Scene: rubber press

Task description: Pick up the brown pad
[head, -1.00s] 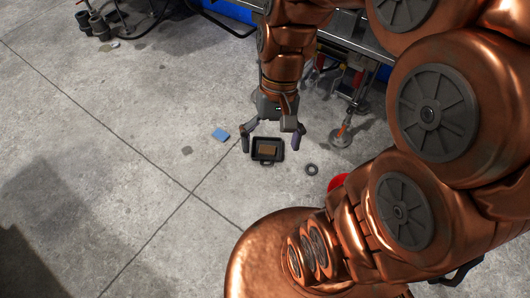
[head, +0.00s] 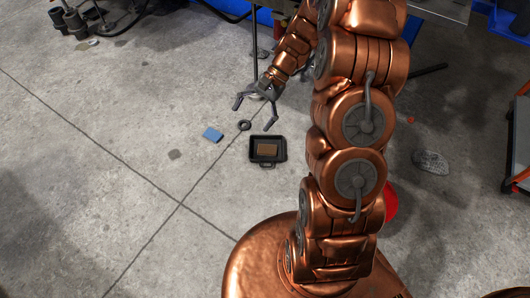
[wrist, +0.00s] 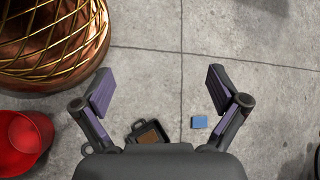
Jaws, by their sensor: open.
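The brown pad (head: 267,149) lies inside a black tray (head: 284,158) on the floor. In the wrist view the pad (wrist: 150,138) and tray (wrist: 160,128) show low in the picture, partly hidden by my gripper's body. My gripper (head: 253,117) is open and empty, with its fingers spread. In the head view it is above and slightly left of the tray, apart from the pad. In the wrist view the open fingers (wrist: 160,88) have bare floor between them.
A blue block (head: 213,134) lies left of the tray. A dark ring (head: 245,125) lies near my fingers in the head view. A red container (wrist: 22,143) stands at the left of the wrist view. The floor left of the tray is mostly clear.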

